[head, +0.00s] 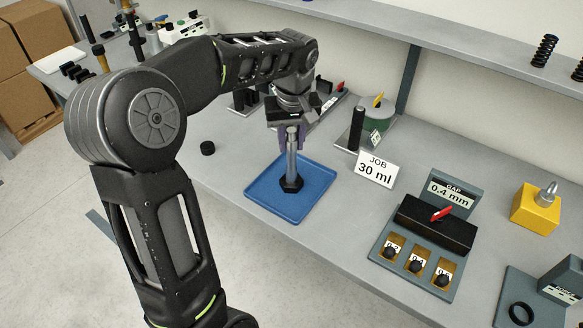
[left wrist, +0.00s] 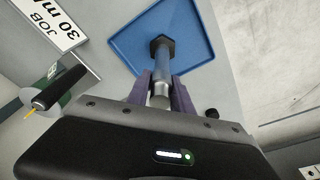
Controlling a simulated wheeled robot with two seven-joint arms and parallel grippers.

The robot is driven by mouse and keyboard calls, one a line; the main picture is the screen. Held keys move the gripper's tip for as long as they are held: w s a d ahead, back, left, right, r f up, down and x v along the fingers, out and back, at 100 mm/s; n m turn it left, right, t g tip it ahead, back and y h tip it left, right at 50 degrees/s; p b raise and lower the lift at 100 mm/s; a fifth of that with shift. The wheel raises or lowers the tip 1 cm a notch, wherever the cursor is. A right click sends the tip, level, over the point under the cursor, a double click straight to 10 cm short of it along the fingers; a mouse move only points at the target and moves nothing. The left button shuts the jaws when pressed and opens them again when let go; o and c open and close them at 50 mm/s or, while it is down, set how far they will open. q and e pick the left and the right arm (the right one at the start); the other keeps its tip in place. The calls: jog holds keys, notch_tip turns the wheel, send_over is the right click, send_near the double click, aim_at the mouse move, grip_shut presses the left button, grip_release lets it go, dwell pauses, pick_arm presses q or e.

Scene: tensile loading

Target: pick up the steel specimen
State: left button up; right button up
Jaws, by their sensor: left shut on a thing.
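The steel specimen (head: 291,163) is a grey metal rod with a dark hexagonal piece at its lower end, upright over the blue tray (head: 262,188). My left gripper (head: 291,137) comes down from above, its purple fingers shut on the rod's upper end. In the left wrist view the specimen (left wrist: 163,68) runs from between the fingers (left wrist: 161,92) toward the blue tray (left wrist: 130,46). I cannot tell whether its lower end touches the tray. The fingers hide part of the rod's top. My right gripper is not in view.
A "JOB 30 ml" card (head: 375,169) stands right of the tray. A gap block with three marked slots (head: 418,262) and a yellow weight (head: 536,209) are further right. A small black cap (head: 208,148) lies left of the tray. A shelf (head: 460,56) runs along the back.

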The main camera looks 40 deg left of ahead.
pick_arm(q)
grip_shut()
dwell(0.8)
jog(key=shift+r, duration=0.2)
notch_tip(320, 180, up, 10)
jog(key=shift+f, duration=0.1)
dwell(0.4)
dwell(0.6)
